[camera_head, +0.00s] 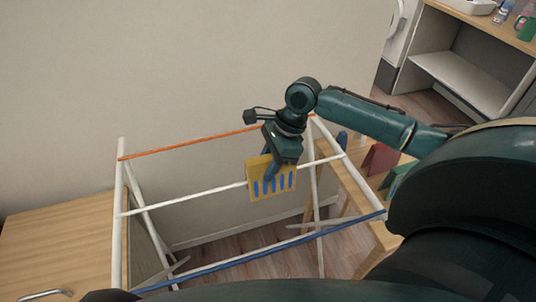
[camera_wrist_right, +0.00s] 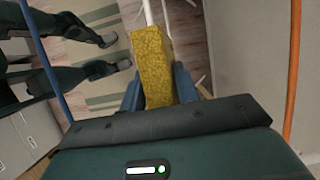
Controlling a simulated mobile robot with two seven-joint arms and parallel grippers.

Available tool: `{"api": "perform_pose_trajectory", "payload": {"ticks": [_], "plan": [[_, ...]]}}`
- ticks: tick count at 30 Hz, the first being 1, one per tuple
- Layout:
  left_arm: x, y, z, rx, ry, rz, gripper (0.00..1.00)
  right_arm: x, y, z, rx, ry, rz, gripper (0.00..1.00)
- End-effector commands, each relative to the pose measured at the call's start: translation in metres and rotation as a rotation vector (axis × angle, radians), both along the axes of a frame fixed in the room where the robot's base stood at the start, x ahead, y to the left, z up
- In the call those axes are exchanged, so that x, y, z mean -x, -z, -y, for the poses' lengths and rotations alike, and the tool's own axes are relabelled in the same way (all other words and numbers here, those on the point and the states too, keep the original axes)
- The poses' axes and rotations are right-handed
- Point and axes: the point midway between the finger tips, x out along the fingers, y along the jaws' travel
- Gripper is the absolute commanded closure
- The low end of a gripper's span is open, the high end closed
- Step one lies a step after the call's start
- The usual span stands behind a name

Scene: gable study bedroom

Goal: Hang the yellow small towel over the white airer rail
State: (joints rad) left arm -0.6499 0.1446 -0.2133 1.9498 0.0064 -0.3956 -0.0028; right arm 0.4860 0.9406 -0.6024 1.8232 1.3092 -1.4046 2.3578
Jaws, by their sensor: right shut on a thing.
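The yellow small towel (camera_head: 258,171) has blue stripes on its lower part. It is at the white airer rail (camera_head: 185,199), the middle bar of the airer, and covers a stretch of it. My right gripper (camera_head: 272,172) is shut on the towel from above. In the right wrist view the towel (camera_wrist_right: 153,65) sits between the two fingers (camera_wrist_right: 158,92), in line with the white rail (camera_wrist_right: 148,14). I cannot tell whether the towel rests on the rail. My left gripper is not in view.
An orange rail (camera_head: 190,144) runs behind the white one and a blue rail (camera_head: 255,256) in front. A wooden cabinet (camera_head: 55,235) stands at left. A small wooden table (camera_head: 352,190) with red and green items is at right. Shelving (camera_head: 460,80) stands back right.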

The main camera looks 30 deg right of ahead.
Motion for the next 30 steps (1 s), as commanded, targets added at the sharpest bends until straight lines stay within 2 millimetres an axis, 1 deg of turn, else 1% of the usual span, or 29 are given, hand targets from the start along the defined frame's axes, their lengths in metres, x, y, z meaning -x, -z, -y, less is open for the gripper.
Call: {"api": "perform_pose_trajectory", "payload": {"ticks": [6,13,19,28,29,30], "plan": [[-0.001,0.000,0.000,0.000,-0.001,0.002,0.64,0.001,0.023,-0.001,-0.001,0.000,-0.002,0.93],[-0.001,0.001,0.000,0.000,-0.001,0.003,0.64,0.000,0.041,-0.001,-0.001,0.000,-0.001,0.93],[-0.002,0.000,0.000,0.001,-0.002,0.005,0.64,0.000,0.049,-0.001,-0.001,-0.002,0.000,0.93],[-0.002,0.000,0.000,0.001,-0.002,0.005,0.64,0.000,0.050,-0.001,-0.001,-0.002,0.001,0.93],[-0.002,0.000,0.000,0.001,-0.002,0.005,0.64,0.000,0.050,0.000,-0.001,-0.002,0.001,0.68],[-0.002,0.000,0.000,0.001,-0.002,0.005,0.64,0.000,0.050,-0.001,-0.001,-0.002,0.001,0.65]]}}
